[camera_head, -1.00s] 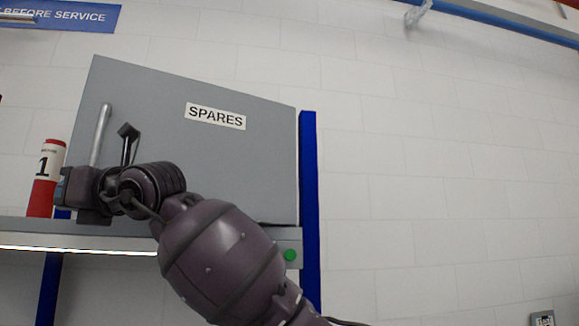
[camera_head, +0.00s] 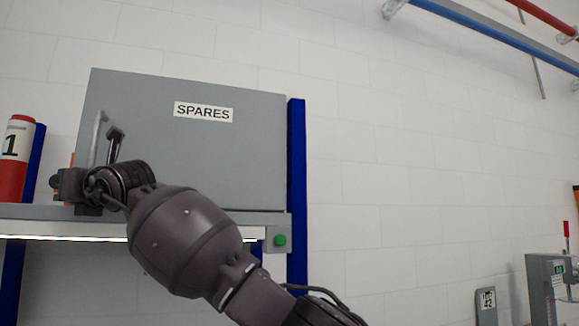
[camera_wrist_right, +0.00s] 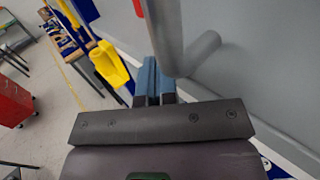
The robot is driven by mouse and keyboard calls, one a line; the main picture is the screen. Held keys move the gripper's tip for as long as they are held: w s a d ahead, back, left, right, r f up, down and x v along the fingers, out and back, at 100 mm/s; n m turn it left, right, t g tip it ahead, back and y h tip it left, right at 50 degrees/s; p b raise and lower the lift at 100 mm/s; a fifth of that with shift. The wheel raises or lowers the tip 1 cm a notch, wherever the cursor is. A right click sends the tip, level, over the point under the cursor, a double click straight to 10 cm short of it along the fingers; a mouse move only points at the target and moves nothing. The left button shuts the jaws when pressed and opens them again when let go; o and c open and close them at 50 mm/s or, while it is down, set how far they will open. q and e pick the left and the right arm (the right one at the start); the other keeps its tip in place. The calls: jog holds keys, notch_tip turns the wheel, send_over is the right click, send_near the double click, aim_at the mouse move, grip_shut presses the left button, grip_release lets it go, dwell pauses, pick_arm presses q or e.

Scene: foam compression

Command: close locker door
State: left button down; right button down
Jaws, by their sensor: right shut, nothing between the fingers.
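The grey locker door (camera_head: 225,150) with a "SPARES" label (camera_head: 203,112) faces me in the head view. I cannot tell whether it is fully shut or slightly ajar. Its bar handle (camera_head: 97,138) is near the left edge; in the right wrist view the handle (camera_wrist_right: 170,30) stands out from the grey door panel (camera_wrist_right: 250,60). My right gripper (camera_head: 58,184) is at the door's lower left, by the handle's lower end. In the right wrist view its fingertips (camera_wrist_right: 155,78) are together and empty, close beside the handle; contact is unclear. My left gripper is not in view.
The locker stands on a shelf (camera_head: 40,213) with blue posts (camera_head: 297,190). A red and white cylinder marked 1 (camera_head: 16,160) stands left of the locker. A green button (camera_head: 280,240) is on the shelf's right end.

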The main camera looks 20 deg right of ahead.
jog(key=shift+w+d+r+m+t+h, duration=0.2)
jog(key=shift+w+r+m+t+h, duration=0.15)
jog(key=shift+w, duration=0.3)
